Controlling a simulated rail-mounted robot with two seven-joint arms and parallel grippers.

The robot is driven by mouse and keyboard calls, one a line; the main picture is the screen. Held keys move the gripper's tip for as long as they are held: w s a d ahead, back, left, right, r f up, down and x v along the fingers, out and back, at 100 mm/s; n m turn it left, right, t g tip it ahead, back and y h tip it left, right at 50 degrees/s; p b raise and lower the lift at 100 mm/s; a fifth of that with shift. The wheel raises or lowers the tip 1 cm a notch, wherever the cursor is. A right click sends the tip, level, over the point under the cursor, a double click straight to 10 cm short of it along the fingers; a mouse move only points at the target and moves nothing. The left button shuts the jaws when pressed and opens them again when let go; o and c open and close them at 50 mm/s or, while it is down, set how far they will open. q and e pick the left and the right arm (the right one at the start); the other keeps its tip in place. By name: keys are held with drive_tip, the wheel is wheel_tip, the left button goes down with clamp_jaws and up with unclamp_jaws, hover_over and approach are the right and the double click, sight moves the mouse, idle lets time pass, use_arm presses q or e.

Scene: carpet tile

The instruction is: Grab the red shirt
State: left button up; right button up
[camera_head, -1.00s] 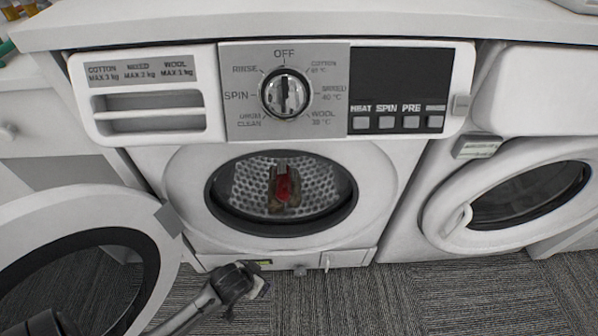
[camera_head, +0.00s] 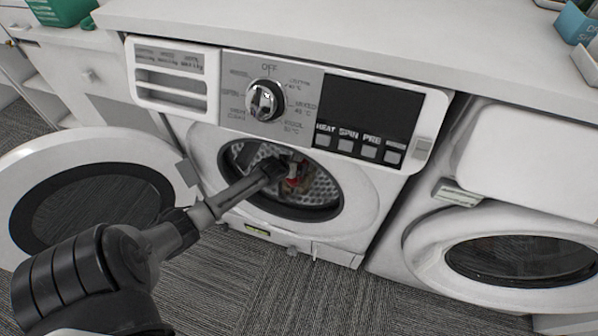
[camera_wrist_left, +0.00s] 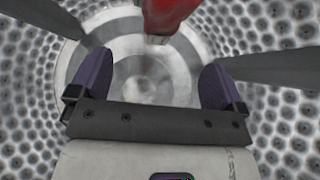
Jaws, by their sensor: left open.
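The red shirt (camera_head: 296,183) is inside the open drum of the washing machine (camera_head: 375,215), with something brownish beside it. My left arm reaches from the left into the drum opening, and my left gripper (camera_head: 283,168) is at the shirt's left, partly overlapping it in the head view. In the left wrist view the gripper (camera_wrist_left: 157,75) has its two purple fingers wide apart with nothing between them. The shirt (camera_wrist_left: 168,14) shows at the top edge of that view, beyond the fingers and cut off by the frame. My right gripper is not in view.
The round washer door (camera_head: 22,165) hangs open at the left, with my arm passing in front of it. The drum's metal rim and perforated wall (camera_wrist_left: 35,100) surround the gripper. A second machine (camera_head: 430,240) with a closed door stands at the right.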

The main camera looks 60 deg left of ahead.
use_arm(q)
drive_tip(key=b+x, duration=0.1)
drive_tip(key=x, duration=0.1)
drive_tip(key=shift+w+a+f, duration=0.15)
drive_tip(key=shift+w+f, duration=0.05)
drive_tip(key=shift+f, duration=0.1)
drive_tip(key=shift+w+a+f+b, duration=0.1)
drive_tip(key=shift+w+f+b, duration=0.25)
drive_tip(key=shift+w, duration=0.05)
drive_tip(key=b+x, duration=0.3)
drive_tip(key=shift+s+a+f+b, duration=0.2)
drive_tip(key=shift+f+b, duration=0.1)
drive_tip(key=shift+b+x, duration=0.65)
drive_tip(key=shift+x, duration=0.2)
drive_tip(key=shift+w+r, duration=0.1)
drive_tip(key=shift+w, duration=0.05)
drive_tip(key=shift+c, duration=0.2)
drive_tip(key=c, duration=1)
